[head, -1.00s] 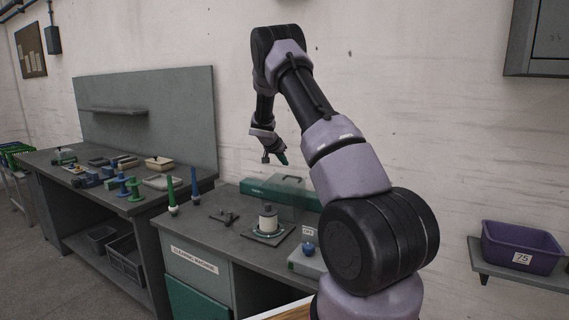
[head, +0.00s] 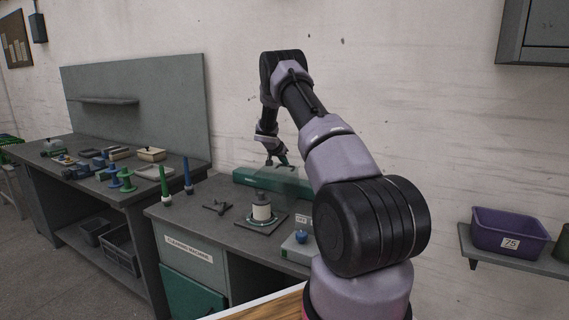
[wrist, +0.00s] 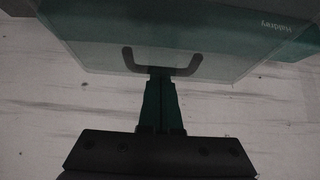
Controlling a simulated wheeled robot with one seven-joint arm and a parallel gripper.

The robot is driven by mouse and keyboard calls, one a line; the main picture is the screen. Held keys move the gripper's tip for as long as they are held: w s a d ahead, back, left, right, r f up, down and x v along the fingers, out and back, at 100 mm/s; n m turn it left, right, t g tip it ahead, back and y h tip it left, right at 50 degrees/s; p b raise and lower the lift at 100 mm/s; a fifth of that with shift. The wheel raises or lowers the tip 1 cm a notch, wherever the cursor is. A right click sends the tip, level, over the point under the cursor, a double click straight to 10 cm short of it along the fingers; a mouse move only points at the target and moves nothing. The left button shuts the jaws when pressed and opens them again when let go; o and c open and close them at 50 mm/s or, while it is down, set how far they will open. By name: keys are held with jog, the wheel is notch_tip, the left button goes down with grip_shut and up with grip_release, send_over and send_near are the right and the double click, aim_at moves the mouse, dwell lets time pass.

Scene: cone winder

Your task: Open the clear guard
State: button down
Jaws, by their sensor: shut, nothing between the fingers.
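The clear guard (head: 288,186) is a see-through panel at the green winder housing (head: 240,178) on the right-hand bench. In the wrist view the guard (wrist: 100,50) fills the upper part, with a dark U-shaped handle (wrist: 161,68) at its lower edge. My gripper (head: 277,163) is just above the guard in the head view. In the wrist view my gripper (wrist: 159,78) has its green fingers together, tips at the middle of the handle. I cannot tell whether they touch it. Nothing is between the fingers.
A white cone (head: 262,208) stands on a dark square plate before the housing. A grey control box with a blue knob (head: 301,237) sits to its right. Green and blue spindles (head: 188,176) stand at the left. My arm hides the bench's right end.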

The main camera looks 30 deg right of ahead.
jog(key=x, duration=0.5)
jog(key=shift+w+d, duration=0.25)
jog(key=shift+d, duration=0.05)
